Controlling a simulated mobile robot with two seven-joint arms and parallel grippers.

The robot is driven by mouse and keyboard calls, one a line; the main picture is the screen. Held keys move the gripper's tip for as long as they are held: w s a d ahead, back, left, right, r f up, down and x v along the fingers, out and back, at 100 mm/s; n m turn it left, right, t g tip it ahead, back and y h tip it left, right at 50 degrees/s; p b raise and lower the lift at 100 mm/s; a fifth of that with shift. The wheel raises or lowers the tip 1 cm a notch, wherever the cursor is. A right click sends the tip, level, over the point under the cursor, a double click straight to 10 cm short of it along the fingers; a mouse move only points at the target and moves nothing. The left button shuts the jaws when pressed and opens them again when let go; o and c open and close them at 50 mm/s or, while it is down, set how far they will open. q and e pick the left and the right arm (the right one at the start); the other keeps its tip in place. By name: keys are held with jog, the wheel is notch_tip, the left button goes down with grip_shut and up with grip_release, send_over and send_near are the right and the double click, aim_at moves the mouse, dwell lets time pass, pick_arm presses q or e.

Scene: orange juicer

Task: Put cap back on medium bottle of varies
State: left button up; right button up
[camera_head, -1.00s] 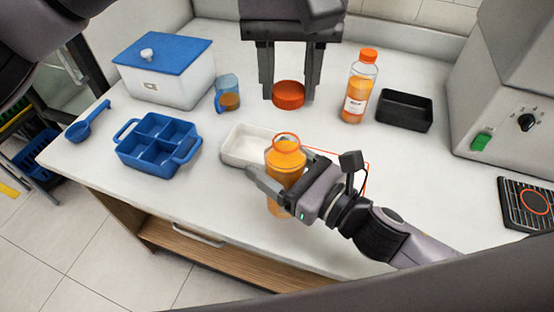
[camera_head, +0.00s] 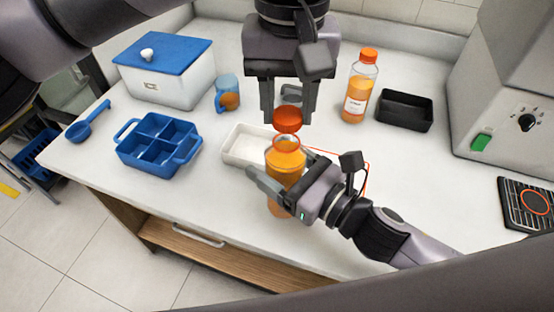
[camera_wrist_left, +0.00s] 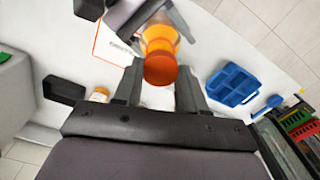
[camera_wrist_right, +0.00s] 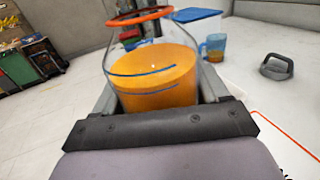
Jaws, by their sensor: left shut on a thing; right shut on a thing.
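My left gripper (camera_head: 288,112) is shut on the orange cap (camera_head: 288,121), which shows just above the bottle mouth in the head view. In the left wrist view the cap (camera_wrist_left: 160,69) sits between the fingers, overlapping the bottle (camera_wrist_left: 160,38) behind it. My right gripper (camera_head: 276,192) is shut on the medium bottle (camera_head: 285,160), a clear upright bottle of orange juice. In the right wrist view the bottle (camera_wrist_right: 150,75) has an open mouth with an orange ring. The cap is out of that view, and its exact gap to the mouth is unclear.
A white tray (camera_head: 236,153) stands beside the bottle. A capped juice bottle (camera_head: 360,85), a black tray (camera_head: 404,127) and a grey handled object (camera_wrist_right: 277,67) are behind. The blue divided tray (camera_head: 128,160), blue-lidded box (camera_head: 170,92) and cup (camera_head: 221,88) are left.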

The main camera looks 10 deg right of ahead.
pick_arm(q)
jog(key=shift+s+f, duration=0.1)
dwell(0.7)
jog(key=shift+f, duration=0.8)
jog(key=shift+f, duration=0.55)
